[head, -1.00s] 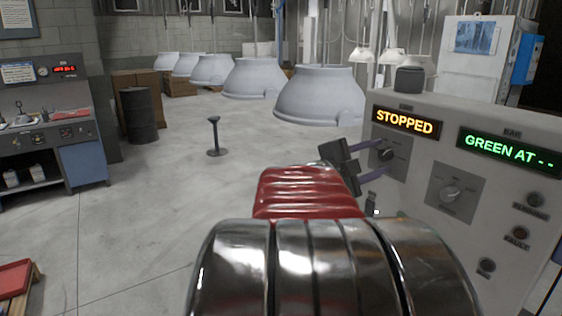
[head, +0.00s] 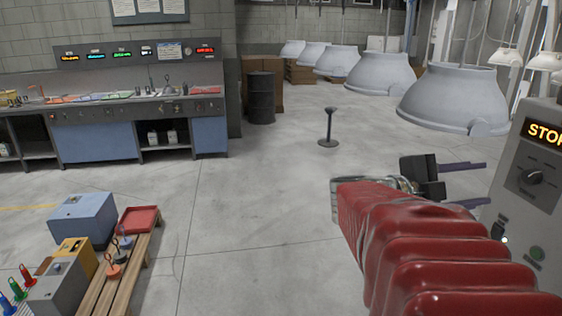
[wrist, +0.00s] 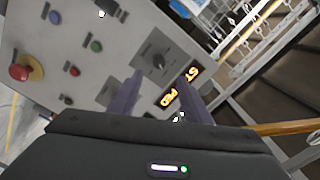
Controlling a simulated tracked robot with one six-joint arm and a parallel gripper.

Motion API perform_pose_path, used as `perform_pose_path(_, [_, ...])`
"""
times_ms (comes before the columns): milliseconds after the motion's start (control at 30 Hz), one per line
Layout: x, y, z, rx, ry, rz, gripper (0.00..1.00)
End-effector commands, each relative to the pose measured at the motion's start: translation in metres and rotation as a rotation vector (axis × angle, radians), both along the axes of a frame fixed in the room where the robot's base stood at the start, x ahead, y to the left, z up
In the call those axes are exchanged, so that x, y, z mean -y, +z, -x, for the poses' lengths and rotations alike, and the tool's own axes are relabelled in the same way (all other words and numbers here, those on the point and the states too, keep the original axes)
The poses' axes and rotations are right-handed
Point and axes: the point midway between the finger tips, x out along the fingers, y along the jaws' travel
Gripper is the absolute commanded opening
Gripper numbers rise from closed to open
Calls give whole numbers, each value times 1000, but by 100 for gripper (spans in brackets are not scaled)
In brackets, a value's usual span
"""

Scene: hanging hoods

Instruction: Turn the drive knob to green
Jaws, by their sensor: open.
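A black knob (head: 530,176) sits on a dark plate on the console, below an amber display (head: 544,131) cut off to "STOP". I cannot read a label naming this the drive knob. In the wrist view the knob (wrist: 158,62) shows just beyond and between my fingertips, with the amber display (wrist: 180,87) partly behind one finger. My gripper (head: 484,183) is open and empty; its two purple-grey fingers point toward the console and stay short of the knob. The wrist view also shows my gripper (wrist: 160,78). No green mark around the knob can be made out.
Pale hoods (head: 455,98) hang in a row behind my gripper. A red mushroom button (wrist: 26,68) and small coloured buttons are on the console. A low pallet (head: 125,270) with boxes stands at left.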

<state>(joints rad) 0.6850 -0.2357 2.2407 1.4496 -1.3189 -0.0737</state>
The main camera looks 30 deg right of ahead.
Motion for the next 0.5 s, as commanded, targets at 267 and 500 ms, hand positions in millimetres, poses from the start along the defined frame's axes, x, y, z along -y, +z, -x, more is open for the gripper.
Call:
perform_pose_path(267, [-14, -1, -6, -1, 0, 0, 44])
perform_pose_path(500, [-14, 0, -6, -1, -1, -1, 44])
